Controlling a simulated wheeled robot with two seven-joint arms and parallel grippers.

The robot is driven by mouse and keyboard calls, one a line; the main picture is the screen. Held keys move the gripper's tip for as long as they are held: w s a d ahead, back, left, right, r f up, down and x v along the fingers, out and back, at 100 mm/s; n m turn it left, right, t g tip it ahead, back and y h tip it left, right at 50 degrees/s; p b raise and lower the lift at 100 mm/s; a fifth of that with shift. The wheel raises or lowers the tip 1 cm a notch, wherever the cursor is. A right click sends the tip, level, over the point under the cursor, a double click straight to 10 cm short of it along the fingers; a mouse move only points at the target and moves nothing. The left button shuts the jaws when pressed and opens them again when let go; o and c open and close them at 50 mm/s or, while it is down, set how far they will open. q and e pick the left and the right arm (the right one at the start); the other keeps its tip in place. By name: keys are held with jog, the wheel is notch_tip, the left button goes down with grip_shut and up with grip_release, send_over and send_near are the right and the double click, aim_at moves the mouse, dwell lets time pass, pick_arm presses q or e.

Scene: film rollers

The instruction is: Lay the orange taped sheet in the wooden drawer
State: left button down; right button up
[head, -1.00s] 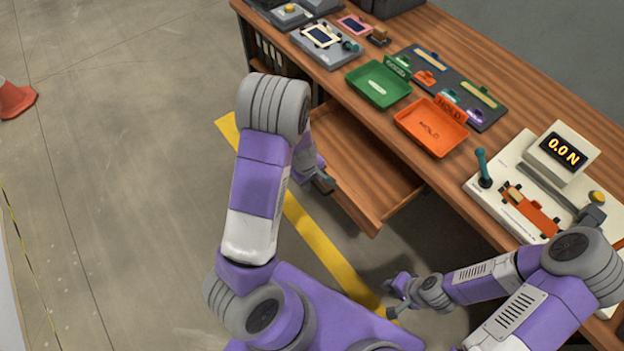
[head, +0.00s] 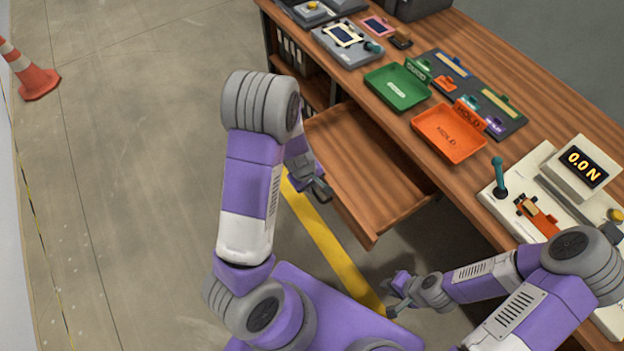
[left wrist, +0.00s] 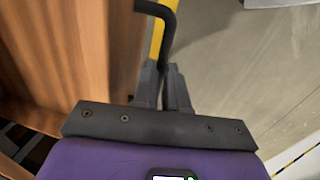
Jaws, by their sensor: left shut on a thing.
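The wooden drawer (head: 365,175) stands pulled out from the bench, and its bare inside looks empty. It also shows along the left of the left wrist view (left wrist: 60,50). My left gripper (head: 322,190) is at the drawer's front; in the left wrist view its fingers (left wrist: 163,85) are shut on a dark bent bar, the drawer handle (left wrist: 160,12). An orange flat piece, seemingly the taped sheet (head: 538,216), lies on the pale test plate at the right; its tape is too small to make out. My right gripper (head: 390,298) is open and empty, low in front of the bench.
A green tray (head: 397,88) and an orange HOLD tray (head: 449,134) sit on the bench top. A gauge reading 0.0 N (head: 580,163) and a teal-handled lever (head: 499,175) stand by the plate. A traffic cone (head: 35,80) stands far left on open floor.

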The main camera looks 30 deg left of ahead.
pick_arm(q)
jog(key=c, duration=1.2)
grip_release()
jog(key=shift+o, duration=0.2)
notch_tip(320, 180, up, 8)
jog(key=s+p, duration=0.1)
jog(key=p, duration=0.3)
jog(key=shift+a+f+p, duration=0.25)
jog(key=shift+a+p, duration=0.05)
jog(key=shift+s, duration=0.1)
